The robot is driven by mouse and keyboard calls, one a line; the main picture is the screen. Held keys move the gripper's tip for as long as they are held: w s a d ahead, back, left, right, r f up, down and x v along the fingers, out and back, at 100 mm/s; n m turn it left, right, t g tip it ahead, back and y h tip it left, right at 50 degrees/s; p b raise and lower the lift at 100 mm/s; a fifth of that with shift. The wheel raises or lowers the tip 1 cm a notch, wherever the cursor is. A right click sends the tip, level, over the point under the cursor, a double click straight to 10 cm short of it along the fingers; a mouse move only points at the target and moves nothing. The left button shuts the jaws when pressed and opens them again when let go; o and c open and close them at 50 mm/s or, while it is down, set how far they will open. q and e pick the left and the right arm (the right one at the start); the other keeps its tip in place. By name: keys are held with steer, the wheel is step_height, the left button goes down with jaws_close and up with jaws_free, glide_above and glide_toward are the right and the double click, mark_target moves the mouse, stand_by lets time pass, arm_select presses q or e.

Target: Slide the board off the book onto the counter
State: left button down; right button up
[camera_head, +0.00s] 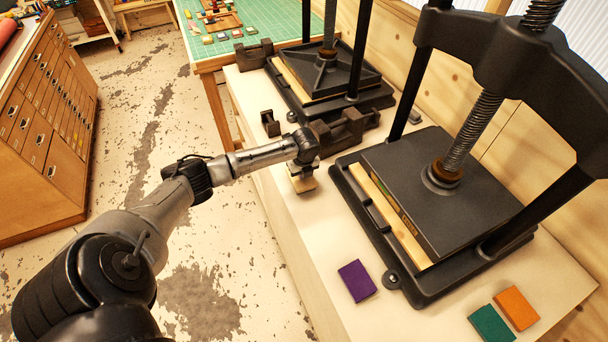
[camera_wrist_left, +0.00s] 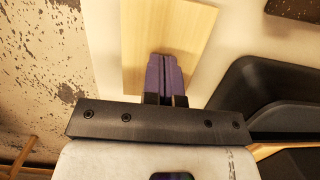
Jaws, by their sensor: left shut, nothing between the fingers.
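A pale wooden board (camera_wrist_left: 190,30) lies under my left gripper in the wrist view. In the head view a small part of the board (camera_head: 304,185) shows below the gripper, near the counter's left edge. My left gripper (camera_head: 302,172) points down over it, its purple fingertips (camera_wrist_left: 165,75) shut together and empty. I cannot tell whether the fingertips touch the board. No book can be made out under the board. A purple book-like block (camera_head: 357,281) lies flat on the pale counter (camera_head: 320,250). My right gripper is not in view.
A large black press (camera_head: 440,190) stands to the right of the board, with a pale wooden edge inside. A second press (camera_head: 325,78) and dark metal blocks (camera_head: 337,130) stand behind. Green (camera_head: 491,324) and orange (camera_head: 517,308) blocks lie at the front right.

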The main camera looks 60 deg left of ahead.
mark_target(305, 184)
arm_select(q)
steer(key=shift+f, duration=0.4)
steer(key=shift+s+f, duration=0.1)
steer(key=d+p, duration=0.1)
steer(key=p, duration=0.1)
steer(key=d+r+p, duration=0.1)
steer(key=d+p, duration=0.1)
steer(key=shift+s+d, duration=0.2)
steer(key=shift+d, duration=0.1)
steer(key=d+p, duration=0.2)
steer(key=d, duration=0.1)
steer(key=s+d+p, duration=0.1)
steer(key=d+p, duration=0.1)
steer(key=d, duration=0.1)
steer(key=d+p, duration=0.2)
steer(key=d, duration=0.1)
steer(key=shift+s+f, duration=0.25)
steer(key=shift+d+f, duration=0.1)
steer(key=shift+d, duration=0.15)
